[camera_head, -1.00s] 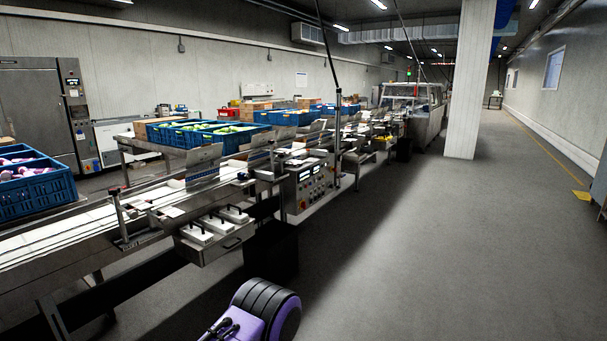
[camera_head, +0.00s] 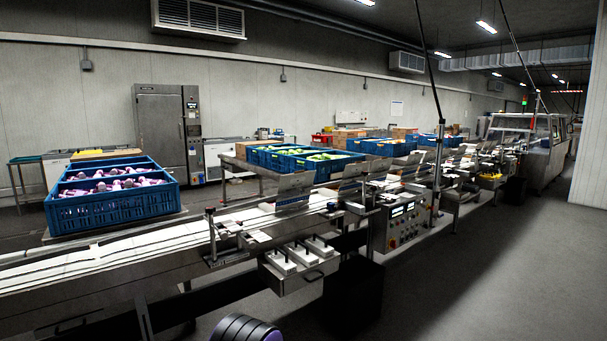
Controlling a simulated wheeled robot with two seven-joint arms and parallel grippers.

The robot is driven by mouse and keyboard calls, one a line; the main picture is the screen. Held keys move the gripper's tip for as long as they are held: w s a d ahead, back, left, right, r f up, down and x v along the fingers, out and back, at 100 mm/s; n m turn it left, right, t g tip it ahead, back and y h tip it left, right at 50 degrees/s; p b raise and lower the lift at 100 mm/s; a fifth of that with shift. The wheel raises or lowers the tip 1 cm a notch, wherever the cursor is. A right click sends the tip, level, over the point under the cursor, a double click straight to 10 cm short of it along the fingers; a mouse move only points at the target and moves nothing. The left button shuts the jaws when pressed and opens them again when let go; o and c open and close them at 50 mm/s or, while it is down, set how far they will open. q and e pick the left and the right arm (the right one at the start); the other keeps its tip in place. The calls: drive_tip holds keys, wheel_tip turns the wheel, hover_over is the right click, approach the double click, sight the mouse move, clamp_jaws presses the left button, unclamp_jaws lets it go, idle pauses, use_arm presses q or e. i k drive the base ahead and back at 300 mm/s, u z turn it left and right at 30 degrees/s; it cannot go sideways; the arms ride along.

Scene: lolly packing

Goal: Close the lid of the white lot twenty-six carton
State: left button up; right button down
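I cannot make out a white carton marked lot twenty-six or its lid in this view. Several small white blocks with dark handles (camera_head: 300,255) sit in a steel holder on the front side of the packing line, too small to read any marking. Neither of my grippers shows. Only a ribbed black and purple part of my own body is at the bottom edge.
The conveyor (camera_head: 100,268) runs from the lower left toward the back right. A blue crate (camera_head: 115,212) with purple items stands behind it at left. A control box (camera_head: 403,222) is mid-line. Grey floor (camera_head: 480,285) is open at lower right.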

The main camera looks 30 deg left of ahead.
sight(298, 180)
drive_tip(key=i, duration=2.85)
drive_tip(key=u, duration=2.1)
drive_tip(key=i, duration=1)
